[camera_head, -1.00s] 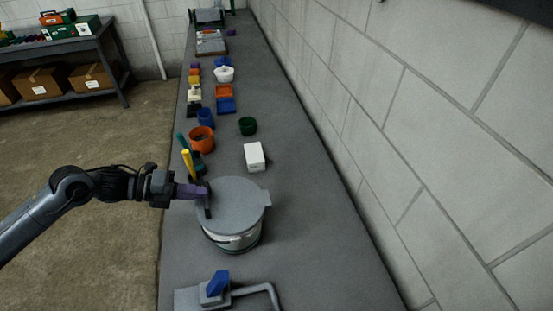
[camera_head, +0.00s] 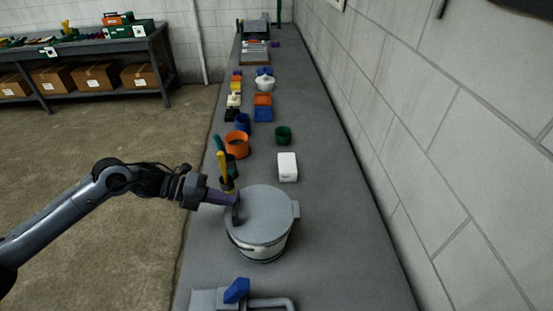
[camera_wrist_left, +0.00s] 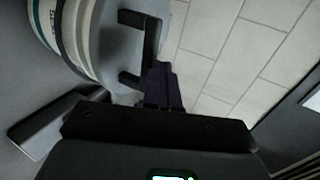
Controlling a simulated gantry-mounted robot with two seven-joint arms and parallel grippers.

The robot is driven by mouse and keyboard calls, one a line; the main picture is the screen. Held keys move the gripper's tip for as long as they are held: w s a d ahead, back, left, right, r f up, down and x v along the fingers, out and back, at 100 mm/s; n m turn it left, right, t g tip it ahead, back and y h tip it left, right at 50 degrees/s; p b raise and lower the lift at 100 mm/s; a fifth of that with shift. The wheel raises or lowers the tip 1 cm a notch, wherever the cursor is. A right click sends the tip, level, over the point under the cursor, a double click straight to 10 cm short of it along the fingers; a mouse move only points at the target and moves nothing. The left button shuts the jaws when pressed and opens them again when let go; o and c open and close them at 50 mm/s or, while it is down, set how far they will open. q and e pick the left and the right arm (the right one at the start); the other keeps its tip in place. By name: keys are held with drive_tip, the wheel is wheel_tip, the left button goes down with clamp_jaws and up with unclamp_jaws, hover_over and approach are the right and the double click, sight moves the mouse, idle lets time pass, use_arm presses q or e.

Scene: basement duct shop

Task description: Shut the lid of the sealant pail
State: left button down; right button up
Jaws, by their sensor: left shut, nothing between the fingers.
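The sealant pail (camera_head: 258,250) is a pale round tub with a dark band, standing on the grey bench. Its round grey lid (camera_head: 265,213) lies over the top and looks flat or nearly so; I cannot tell whether it is fully seated. A small tab sticks out at the lid's right edge. My left gripper (camera_head: 236,208) is shut and empty, at the left edge of the lid, touching it or just above. In the left wrist view the pail (camera_wrist_left: 72,40) shows on its side, with printed lettering, close to my left gripper (camera_wrist_left: 142,48). My right gripper is not in view.
Yellow and green-handled tools (camera_head: 222,165) and an orange cup (camera_head: 237,145) stand behind the gripper. A white box (camera_head: 287,167) sits behind the pail. A grey fixture with a blue part (camera_head: 237,291) is in front. A block wall runs along the right; bench right of the pail is clear.

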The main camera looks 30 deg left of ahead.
use_arm(q)
drive_tip(key=shift+a+r+p, duration=0.1)
drive_tip(key=shift+p, duration=0.2)
use_arm(e)
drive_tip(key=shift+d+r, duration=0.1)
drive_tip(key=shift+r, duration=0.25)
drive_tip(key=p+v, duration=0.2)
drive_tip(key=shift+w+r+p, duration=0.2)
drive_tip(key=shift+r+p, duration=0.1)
drive_tip(key=shift+p, duration=0.05)
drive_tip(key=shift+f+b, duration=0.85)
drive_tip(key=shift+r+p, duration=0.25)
drive_tip(key=shift+p, duration=0.05)
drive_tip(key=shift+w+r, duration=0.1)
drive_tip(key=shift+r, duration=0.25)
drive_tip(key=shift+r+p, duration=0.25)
drive_tip(key=shift+p, duration=0.25)
use_arm(q)
drive_tip(key=d+r+p+v, duration=0.1)
drive_tip(key=p+v, duration=0.3)
drive_tip(key=v, duration=0.7)
drive_tip(key=shift+r+p, duration=0.3)
drive_tip(key=shift+r, duration=0.55)
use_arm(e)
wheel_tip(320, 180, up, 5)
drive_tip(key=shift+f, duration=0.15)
